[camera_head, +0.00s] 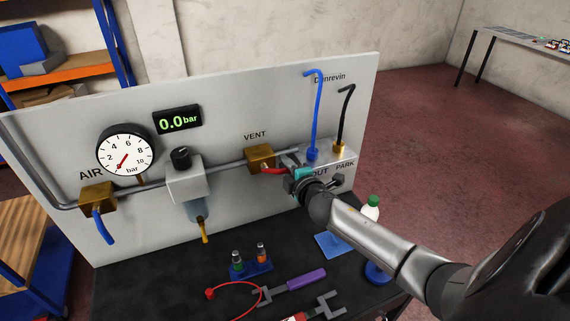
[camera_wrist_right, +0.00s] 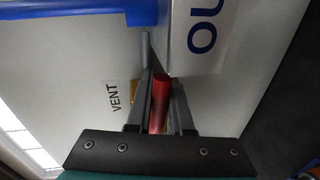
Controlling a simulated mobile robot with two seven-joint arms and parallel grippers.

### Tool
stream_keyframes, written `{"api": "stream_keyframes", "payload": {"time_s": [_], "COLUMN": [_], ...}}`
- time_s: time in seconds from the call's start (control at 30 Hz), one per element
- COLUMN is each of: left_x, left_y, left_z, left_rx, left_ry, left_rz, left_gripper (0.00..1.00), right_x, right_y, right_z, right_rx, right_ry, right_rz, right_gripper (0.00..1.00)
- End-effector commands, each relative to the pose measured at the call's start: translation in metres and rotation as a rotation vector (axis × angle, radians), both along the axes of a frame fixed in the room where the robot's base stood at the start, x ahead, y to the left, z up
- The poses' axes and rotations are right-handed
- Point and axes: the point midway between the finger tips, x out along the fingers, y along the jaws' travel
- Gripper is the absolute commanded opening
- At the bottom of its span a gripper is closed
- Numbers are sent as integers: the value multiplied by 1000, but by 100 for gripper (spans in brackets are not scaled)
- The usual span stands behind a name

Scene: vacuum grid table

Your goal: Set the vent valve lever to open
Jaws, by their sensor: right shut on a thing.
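The vent valve (camera_head: 260,158) is a brass block on the pipe under the VENT label in the head view. Its red lever (camera_head: 268,171) points right, roughly along the pipe, towards the OUT block. My right gripper (camera_head: 291,164) is at the lever's right end. In the right wrist view the red lever (camera_wrist_right: 159,103) lies between the two grey fingers of the right gripper (camera_wrist_right: 160,88), which is shut on it. A bit of the brass valve shows behind the fingers. My left gripper is not in view.
The OUT/PARK block (camera_head: 340,158) with blue and black hoses is close to the right gripper. A gauge (camera_head: 125,150), a regulator (camera_head: 186,178) and a 0.0 bar display (camera_head: 178,119) are to the left. Vials and tools (camera_head: 305,279) lie on the dark table below.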

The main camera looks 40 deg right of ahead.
Motion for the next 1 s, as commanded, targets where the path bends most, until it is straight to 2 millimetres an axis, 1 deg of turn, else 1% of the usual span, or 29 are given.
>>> {"api": "stream_keyframes", "payload": {"time_s": [0.23,0.27,0.5,0.83,1.0], "left_x": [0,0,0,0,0], "left_y": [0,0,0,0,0], "left_z": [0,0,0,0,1], "left_rx": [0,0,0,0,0], "left_ry": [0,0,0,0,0], "left_rz": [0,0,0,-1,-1], "left_gripper": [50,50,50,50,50], "right_x": [0,0,0,-2,-16], "right_y": [0,0,0,1,4], "right_z": [0,0,0,0,2], "right_rx": [1,1,2,2,2], "right_ry": [0,0,-1,-1,0], "right_rz": [0,0,1,1,2], "right_gripper": [0,23,50,50,50]}}
